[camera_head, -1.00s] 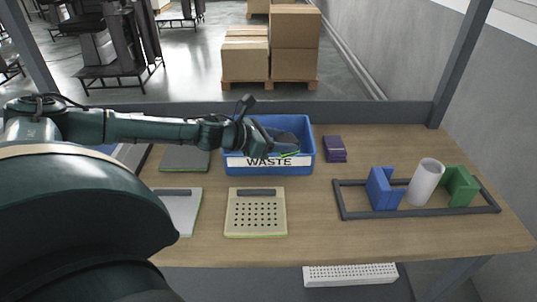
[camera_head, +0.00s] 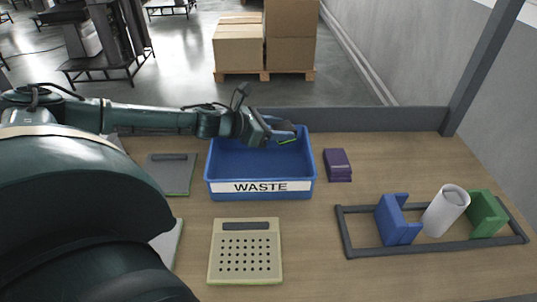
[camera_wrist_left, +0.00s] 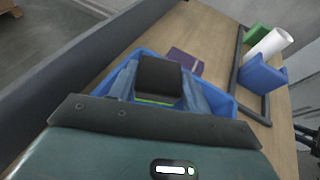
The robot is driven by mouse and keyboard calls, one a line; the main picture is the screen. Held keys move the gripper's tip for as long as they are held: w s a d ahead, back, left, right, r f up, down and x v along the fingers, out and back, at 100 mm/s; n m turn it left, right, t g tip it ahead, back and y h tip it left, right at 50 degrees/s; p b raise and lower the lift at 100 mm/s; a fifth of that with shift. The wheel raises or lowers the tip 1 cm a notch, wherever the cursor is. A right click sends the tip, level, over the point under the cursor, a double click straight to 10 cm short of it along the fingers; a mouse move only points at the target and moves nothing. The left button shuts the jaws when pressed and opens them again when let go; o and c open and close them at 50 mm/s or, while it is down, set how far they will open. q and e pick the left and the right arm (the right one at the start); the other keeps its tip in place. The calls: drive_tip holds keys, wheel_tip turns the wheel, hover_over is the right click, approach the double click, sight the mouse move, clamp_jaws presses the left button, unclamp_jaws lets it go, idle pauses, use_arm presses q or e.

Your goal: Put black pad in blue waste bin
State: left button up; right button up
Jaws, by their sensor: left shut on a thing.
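My left gripper (camera_head: 284,134) comes in from the left over the far right part of the blue waste bin (camera_head: 262,187), which has a white WASTE label on its front. In the left wrist view, its fingers are shut on a black pad (camera_wrist_left: 158,76) with a green edge, and the blue bin (camera_wrist_left: 239,110) shows around and below them. In the head view the gripper mostly hides the pad; only a green edge shows. The bin's visible floor is empty.
A purple block (camera_head: 338,166) stands right of the bin. A dark pad (camera_head: 170,174) lies left, and a beige perforated pad (camera_head: 246,251) lies in front. A dark frame (camera_head: 348,243) at right holds a blue block (camera_head: 396,222), white cylinder (camera_head: 446,210) and green block (camera_head: 487,213).

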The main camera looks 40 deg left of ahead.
use_arm(q)
wheel_tip(320, 180, down, 4)
drive_tip(key=shift+s+r+b, duration=0.1)
drive_tip(key=shift+b, duration=0.5)
drive_tip(key=shift+f, duration=0.25)
wheel_tip(320, 180, down, 3)
drive_tip(key=shift+d+f+b, duration=0.1)
drive_tip(key=shift+f+b, duration=0.1)
drive_tip(key=shift+b, duration=0.25)
drive_tip(key=shift+f, duration=0.35)
use_arm(e)
drive_tip(key=shift+a+f+n+y, duration=0.1)
drive_tip(key=shift+a+n+y, duration=0.25)
drive_tip(key=shift+a, duration=0.3)
use_arm(q)
drive_tip(key=shift+f, duration=0.1)
drive_tip(key=o, duration=1.2)
use_arm(e)
drive_tip(key=shift+w+t, duration=0.2)
drive_tip(key=shift+t, duration=0.1)
